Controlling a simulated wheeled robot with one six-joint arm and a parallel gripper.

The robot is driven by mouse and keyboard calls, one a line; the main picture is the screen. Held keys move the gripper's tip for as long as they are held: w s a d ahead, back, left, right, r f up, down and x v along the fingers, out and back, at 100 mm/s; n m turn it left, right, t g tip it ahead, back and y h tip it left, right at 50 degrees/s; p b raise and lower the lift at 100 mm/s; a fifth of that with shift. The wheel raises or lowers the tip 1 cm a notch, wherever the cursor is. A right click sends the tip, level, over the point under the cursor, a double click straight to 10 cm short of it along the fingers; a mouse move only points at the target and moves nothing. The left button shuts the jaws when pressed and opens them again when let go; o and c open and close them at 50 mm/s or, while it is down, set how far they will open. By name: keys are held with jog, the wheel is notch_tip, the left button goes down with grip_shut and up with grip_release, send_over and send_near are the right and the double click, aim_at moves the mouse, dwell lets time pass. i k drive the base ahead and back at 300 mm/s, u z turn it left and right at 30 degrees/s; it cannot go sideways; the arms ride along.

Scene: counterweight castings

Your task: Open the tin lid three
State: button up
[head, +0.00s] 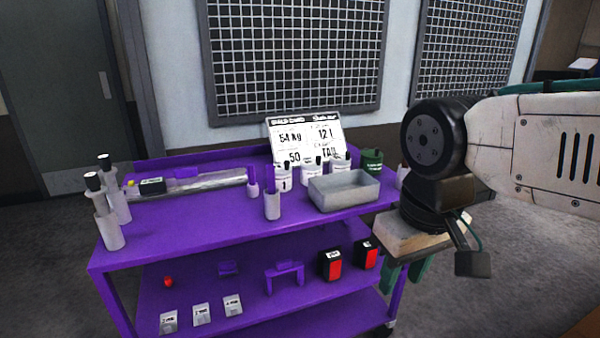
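Three white tins stand in a row at the back of the purple cart's top (190,225). The left tin (283,178) shows a "1"; the middle tin (311,174) and the right tin (340,168) are partly hidden behind a grey tray, and their numbers are not readable. Each has a small dark part on top; I cannot make out the lids clearly. My gripper (405,275) points down off the cart's right side, right of and nearer than the tins. Its green fingers stand apart, with nothing seen between them.
The grey tray (345,194) stands in front of the tins, with a dark green canister (371,163) behind its right end. A sign board (305,135) stands at the back. White cylinders (108,225) stand at the left. The lower shelf holds red-and-black blocks (331,264) and small labelled blocks.

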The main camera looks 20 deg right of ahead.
aim_at(336, 159)
jog(key=z, duration=1.3)
jog(key=i, duration=0.6)
jog(key=u, duration=0.6)
jog(key=i, duration=0.6)
jog(key=u, duration=0.8)
jog(key=k, duration=0.35)
jog(key=z, duration=0.45)
jog(key=i, duration=1)
jog(key=u, duration=0.35)
